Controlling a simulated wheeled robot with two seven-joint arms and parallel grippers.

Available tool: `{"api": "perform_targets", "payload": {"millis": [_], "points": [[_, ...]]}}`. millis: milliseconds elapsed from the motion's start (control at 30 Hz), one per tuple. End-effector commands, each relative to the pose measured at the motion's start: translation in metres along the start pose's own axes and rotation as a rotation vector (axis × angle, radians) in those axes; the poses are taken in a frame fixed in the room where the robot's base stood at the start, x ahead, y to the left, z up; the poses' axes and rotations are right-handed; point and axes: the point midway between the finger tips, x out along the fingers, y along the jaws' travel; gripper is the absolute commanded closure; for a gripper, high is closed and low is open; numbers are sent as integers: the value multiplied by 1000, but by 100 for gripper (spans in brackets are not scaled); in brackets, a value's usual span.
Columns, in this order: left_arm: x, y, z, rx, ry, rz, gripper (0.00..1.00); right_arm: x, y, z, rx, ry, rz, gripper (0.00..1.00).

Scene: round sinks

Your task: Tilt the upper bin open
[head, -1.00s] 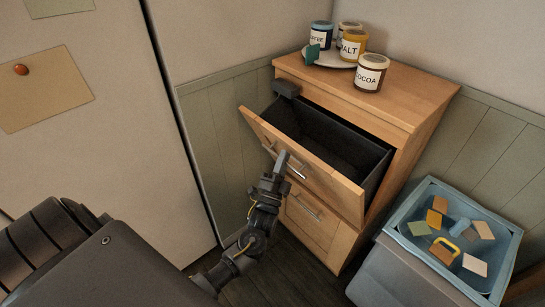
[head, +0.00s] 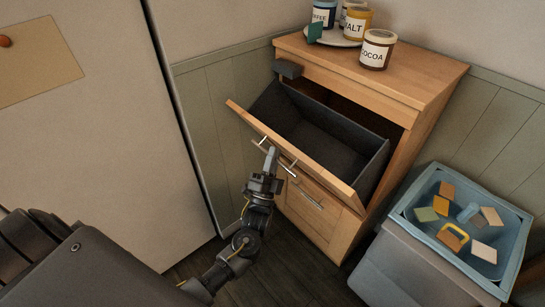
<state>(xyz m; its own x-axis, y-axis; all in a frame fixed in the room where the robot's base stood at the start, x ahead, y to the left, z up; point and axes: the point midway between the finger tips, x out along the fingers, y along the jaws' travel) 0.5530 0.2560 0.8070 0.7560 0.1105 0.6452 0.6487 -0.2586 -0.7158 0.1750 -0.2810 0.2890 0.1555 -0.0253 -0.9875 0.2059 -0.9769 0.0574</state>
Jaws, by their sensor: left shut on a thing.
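The upper bin (head: 345,157) of the wooden cabinet is tilted outward at the top, and its dark inside shows. Its wooden front leans toward me, with a metal bar handle (head: 286,166) on it. My left gripper (head: 270,160) is shut on the handle, at its left part. The fingertips hide a little of the bar. The lower bin (head: 312,212) below is shut, with its own bar handle (head: 308,196). My right gripper is not in view.
A pale door panel (head: 120,130) is at the left.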

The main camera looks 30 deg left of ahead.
Motion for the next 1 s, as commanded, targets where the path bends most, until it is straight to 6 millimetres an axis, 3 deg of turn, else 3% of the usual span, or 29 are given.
{"api": "perform_targets", "payload": {"millis": [200,233,300,633,700,1000], "points": [[0,0,0,0,-1,1,100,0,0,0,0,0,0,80],[0,0,0,0,-1,1,88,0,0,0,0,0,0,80],[0,0,0,0,-1,1,80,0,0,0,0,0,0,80],[-4,0,1,1,-1,1,80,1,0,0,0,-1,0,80],[-12,1,1,1,-1,2,80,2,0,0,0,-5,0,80],[-71,2,1,1,-2,5,80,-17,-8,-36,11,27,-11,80]]}}
